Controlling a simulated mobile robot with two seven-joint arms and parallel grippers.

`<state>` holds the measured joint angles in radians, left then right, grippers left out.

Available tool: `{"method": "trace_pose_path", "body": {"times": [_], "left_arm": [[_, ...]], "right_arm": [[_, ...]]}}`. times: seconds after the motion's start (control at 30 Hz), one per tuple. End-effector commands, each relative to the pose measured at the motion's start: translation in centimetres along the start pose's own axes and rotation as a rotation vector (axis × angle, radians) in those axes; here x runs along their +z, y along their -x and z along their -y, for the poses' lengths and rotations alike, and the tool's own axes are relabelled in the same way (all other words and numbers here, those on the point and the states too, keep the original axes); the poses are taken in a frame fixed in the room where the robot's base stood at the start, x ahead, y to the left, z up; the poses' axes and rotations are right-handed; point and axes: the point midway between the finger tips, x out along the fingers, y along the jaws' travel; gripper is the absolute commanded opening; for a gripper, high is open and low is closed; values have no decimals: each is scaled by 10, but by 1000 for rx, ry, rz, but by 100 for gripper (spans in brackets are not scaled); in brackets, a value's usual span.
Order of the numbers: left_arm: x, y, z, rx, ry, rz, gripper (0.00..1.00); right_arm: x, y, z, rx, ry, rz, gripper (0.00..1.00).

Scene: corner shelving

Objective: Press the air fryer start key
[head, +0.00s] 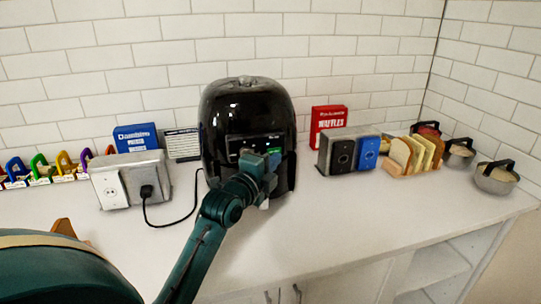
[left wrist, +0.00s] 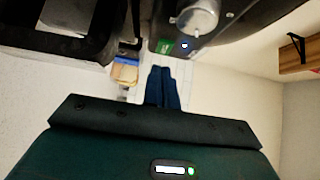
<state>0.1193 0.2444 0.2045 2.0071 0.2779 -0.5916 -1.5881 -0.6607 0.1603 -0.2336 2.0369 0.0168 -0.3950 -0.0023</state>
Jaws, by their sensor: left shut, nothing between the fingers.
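The black air fryer (head: 245,105) stands upright against the tiled wall in the head view, with a dark control panel on its front. A small green key (head: 275,152) shows at the panel's lower right. In the left wrist view the green key (left wrist: 165,46) sits beside a round lit button (left wrist: 184,45) and a silver knob (left wrist: 197,18). My left gripper (head: 262,166) is shut and empty in front of the panel and hides part of it. In the left wrist view its fingertips (left wrist: 162,70) point towards the green key; contact cannot be told. My right gripper is out of view.
A socket box (head: 125,180) with a plugged black cord stands left of the fryer. A toaster (head: 340,154), red box (head: 327,122), bread rack (head: 413,155) and metal bowls (head: 495,178) stand to the right. The counter front (head: 335,220) is clear.

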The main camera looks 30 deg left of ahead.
Motion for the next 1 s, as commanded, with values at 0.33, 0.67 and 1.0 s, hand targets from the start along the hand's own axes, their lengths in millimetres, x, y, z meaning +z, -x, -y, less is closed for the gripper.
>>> {"method": "trace_pose_path", "body": {"times": [0.33, 0.67, 1.0], "left_arm": [[13, -12, 0, -1, -1, 0, 0], [18, -17, 1, -1, -6, 0, 0], [28, -24, 2, -4, -4, 7, 0]], "right_arm": [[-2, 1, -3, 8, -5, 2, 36], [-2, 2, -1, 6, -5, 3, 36], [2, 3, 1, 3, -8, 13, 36]]}}
